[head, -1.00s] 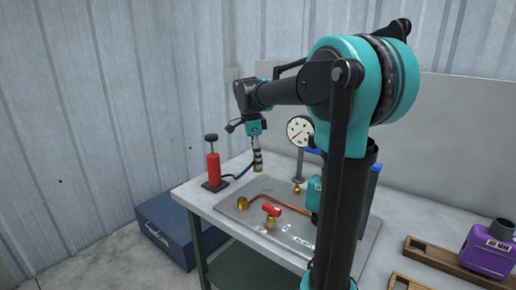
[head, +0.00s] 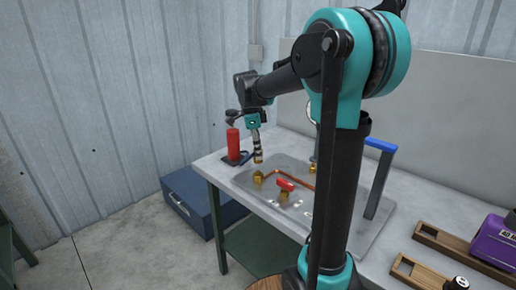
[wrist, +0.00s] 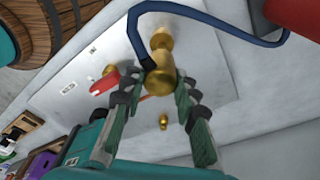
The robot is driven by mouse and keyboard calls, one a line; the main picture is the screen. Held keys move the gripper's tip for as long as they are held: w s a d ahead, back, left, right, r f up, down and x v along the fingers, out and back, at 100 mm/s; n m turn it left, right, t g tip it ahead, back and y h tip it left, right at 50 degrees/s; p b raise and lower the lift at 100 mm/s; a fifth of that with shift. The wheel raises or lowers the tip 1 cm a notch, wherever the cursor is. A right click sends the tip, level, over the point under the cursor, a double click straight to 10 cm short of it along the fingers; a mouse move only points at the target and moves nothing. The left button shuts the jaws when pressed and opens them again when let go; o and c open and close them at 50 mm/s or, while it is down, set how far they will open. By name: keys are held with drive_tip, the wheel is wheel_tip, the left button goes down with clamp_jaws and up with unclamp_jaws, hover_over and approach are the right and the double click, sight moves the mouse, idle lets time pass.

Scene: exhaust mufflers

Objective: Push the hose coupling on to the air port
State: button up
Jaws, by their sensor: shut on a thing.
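My gripper (head: 257,150) is shut on the brass hose coupling (head: 258,159) and points down over the metal plate (head: 240,182). In the wrist view the coupling (wrist: 159,82) sits between both fingers, with the blue hose (wrist: 137,32) joined at its side. The brass air port (head: 258,177) stands on the plate just below the coupling, and a small gap shows between them in the head view. In the wrist view a brass fitting (wrist: 161,38), seemingly the port, shows just beyond the coupling; I cannot tell there whether they touch.
A red-handled valve (head: 285,185) stands beside the port. A red hand pump (head: 233,145) is at the bench's left corner, with the hose running near it. A copper pipe (head: 303,184) crosses the plate. A blue-topped frame (head: 380,145) and wooden racks (head: 440,242) lie right.

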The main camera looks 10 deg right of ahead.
sight(258, 163)
drive_tip(key=shift+f, duration=2.25)
drive_tip(key=shift+f, duration=0.55)
drive_tip(key=o, duration=1.1)
drive_tip(key=r, duration=0.4)
drive_tip(key=a+r, duration=0.1)
drive_tip(key=r, duration=0.6)
drive_tip(key=shift+w+a+r, duration=0.1)
drive_tip(key=shift+a+r, duration=0.25)
drive_tip(key=shift+r, duration=0.05)
